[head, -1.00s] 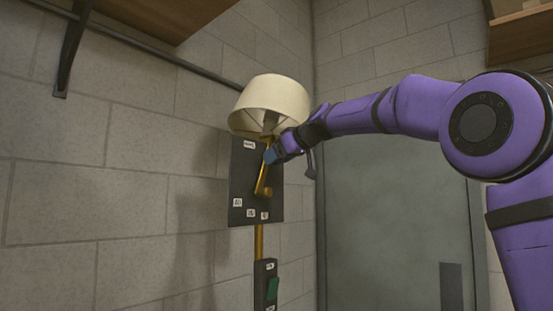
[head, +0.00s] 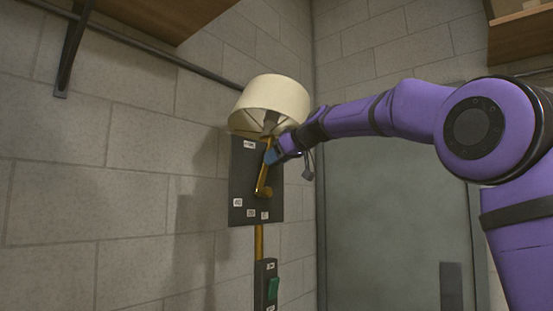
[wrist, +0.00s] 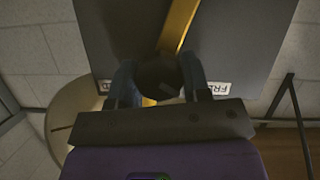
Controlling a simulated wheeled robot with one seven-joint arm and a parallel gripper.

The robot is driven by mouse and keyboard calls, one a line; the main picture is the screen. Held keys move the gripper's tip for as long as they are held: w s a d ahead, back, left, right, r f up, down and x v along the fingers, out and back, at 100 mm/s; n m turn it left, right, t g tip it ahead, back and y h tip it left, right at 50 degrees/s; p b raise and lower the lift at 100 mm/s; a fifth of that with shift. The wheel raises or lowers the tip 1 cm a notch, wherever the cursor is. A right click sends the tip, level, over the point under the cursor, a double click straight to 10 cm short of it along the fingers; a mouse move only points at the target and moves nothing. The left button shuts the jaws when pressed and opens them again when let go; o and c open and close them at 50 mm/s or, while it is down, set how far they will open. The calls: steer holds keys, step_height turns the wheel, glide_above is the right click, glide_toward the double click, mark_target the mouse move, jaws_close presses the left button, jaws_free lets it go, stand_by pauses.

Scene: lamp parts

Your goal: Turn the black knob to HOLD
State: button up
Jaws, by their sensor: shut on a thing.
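The black knob (wrist: 158,74) shows in the wrist view as a dark rounded shape in front of a dark panel. My gripper (wrist: 160,84) is shut on it, with one blue-grey finger on each side. In the head view my gripper (head: 271,156) is at the upper part of the dark panel (head: 240,182), below the lampshade, and hides the knob. A white label (wrist: 219,88) right of the knob in the wrist view starts with "FRE". Another label (wrist: 104,88), on the left, is mostly hidden. I cannot make out a HOLD label.
A brass bar (head: 263,180) runs down the panel. A cream lampshade (head: 272,101) hangs close above my gripper. Small labels (head: 251,213) sit low on the panel. A green switch (head: 273,287) is below. A block wall is behind; a grey door (head: 395,220) is right.

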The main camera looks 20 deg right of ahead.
steer(key=m+y, duration=0.1)
steer(key=m+g+y, duration=0.1)
steer(key=m, duration=0.1)
steer(key=shift+w+d+m, duration=0.1)
steer(key=shift+d+m, duration=0.05)
steer(key=shift+m, duration=0.15)
steer(key=m+g+y, duration=0.1)
steer(key=m+y, duration=0.2)
steer(key=m, duration=0.1)
steer(key=m+y, duration=0.1)
steer(key=m, duration=0.1)
steer(key=m+y, duration=0.1)
steer(key=m, duration=0.2)
steer(key=shift+f+m+y, duration=0.2)
steer(key=shift+m+y, duration=0.1)
steer(key=m+t+y, duration=0.1)
steer(key=m, duration=0.3)
steer(key=shift+m, duration=0.4)
stand_by(0.4)
steer(key=o, duration=0.9)
steer(key=v, duration=1.1)
steer(key=shift+w+f, duration=0.1)
steer(key=shift+f, duration=0.2)
